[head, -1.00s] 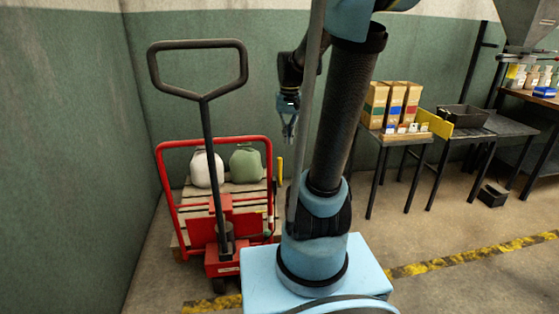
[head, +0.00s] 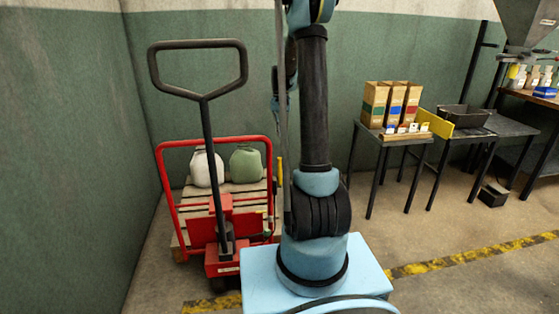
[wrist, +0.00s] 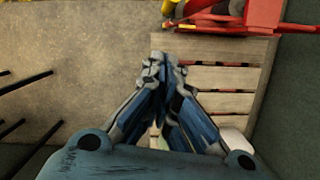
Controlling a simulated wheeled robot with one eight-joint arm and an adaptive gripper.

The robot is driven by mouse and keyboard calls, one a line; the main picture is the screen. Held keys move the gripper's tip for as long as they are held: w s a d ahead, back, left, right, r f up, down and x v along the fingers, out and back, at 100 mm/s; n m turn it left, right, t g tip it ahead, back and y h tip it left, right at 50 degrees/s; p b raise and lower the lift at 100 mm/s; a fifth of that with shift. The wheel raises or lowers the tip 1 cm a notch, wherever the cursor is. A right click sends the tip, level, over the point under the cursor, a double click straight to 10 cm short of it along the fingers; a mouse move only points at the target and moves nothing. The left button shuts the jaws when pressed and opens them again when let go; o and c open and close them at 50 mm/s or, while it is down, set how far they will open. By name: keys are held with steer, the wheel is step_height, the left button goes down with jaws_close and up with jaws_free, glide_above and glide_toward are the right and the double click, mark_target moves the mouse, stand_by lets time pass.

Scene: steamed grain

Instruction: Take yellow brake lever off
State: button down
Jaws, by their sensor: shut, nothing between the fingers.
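The yellow brake lever (head: 280,169) stands upright at the right side of the red cart (head: 215,141), just left of my arm in the head view. In the wrist view the cart's red parts (wrist: 268,20) show at the top edge with yellow pieces, and I cannot tell which of these is the lever. My gripper (wrist: 166,60) is shut and empty above the right edge of the pallet boards. In the head view my gripper (head: 276,108) is mostly hidden behind my arm, above and apart from the lever.
A white sack (head: 205,168) and a green sack (head: 245,164) stand on the wooden pallet (head: 193,210). The cart's black handle (head: 198,44) rises high at the left. Tables with boxes (head: 392,104) stand at the right. The floor between them and the cart is partly clear.

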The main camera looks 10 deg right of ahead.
mark_target(281, 158)
steer(key=shift+w+f, duration=0.35)
steer(key=shift+w, duration=0.05)
steer(key=shift+s+a+f, duration=0.2)
steer(key=shift+s+f, duration=0.85)
steer(key=shift+f, duration=0.55)
steer(key=shift+s+a+f, duration=0.2)
steer(key=shift+s+f, duration=0.85)
steer(key=shift+f, duration=0.6)
steer(key=shift+s+a+f, duration=0.2)
steer(key=shift+s+f, duration=0.85)
steer(key=shift+f, duration=0.55)
steer(key=shift+d, duration=0.1)
